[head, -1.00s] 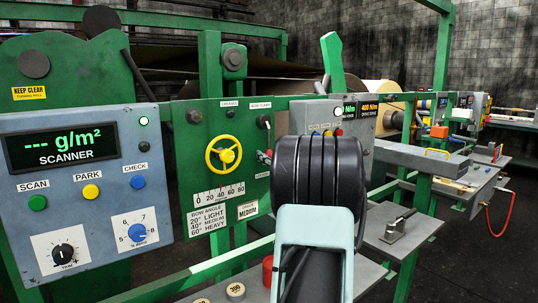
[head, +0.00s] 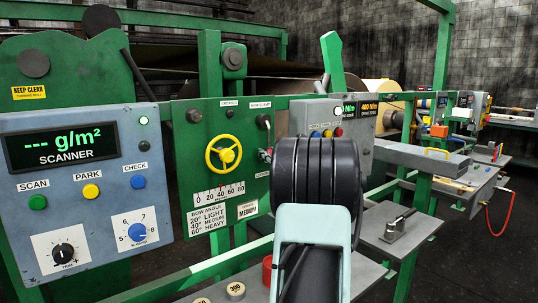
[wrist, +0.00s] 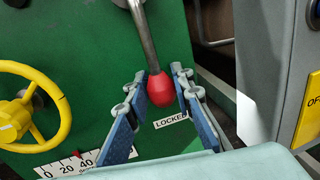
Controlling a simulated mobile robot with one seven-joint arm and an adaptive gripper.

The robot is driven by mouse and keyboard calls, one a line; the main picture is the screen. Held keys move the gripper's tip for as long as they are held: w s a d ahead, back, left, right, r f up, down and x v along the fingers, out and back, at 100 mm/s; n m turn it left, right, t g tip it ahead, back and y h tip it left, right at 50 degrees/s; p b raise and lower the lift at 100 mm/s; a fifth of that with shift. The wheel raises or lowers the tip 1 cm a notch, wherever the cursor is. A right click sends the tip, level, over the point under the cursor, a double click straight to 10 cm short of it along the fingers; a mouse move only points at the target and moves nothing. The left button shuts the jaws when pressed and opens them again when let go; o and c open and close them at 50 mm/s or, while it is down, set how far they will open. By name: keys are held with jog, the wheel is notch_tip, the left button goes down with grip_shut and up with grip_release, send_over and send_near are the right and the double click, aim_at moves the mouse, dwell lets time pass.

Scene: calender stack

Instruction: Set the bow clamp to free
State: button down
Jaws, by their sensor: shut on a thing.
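The bow clamp is a metal lever (wrist: 143,35) with a red knob (wrist: 161,90) on its lower end. In the wrist view it hangs down, slightly slanted, with the knob just above the LOCKED label (wrist: 170,120). My gripper (wrist: 161,86) has one blue-padded finger on each side of the knob and is shut on it. In the head view the lever's upper part (head: 264,124) shows below the BOW CLAMP label (head: 260,104). My arm hides much of the lower area there.
A yellow handwheel (head: 223,155) and an angle scale (head: 219,193) are left of the lever on the green panel (head: 190,150). A grey box (wrist: 285,70) stands close on the right. The scanner panel (head: 85,118) is further left.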

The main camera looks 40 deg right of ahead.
jog(key=d+r+n+t+b, duration=0.1)
jog(key=d+r+n+b, duration=0.2)
jog(key=d+n+b, duration=0.4)
jog(key=shift+s+d+n+t+y+b, duration=0.15)
jog(key=shift+s+n+t+y+b, duration=0.25)
jog(key=shift+n+b, duration=0.95)
jog(key=shift+r, duration=0.15)
jog(key=c, duration=1.7)
grip_release()
jog(key=shift+o, duration=0.2)
jog(key=shift+s, duration=0.1)
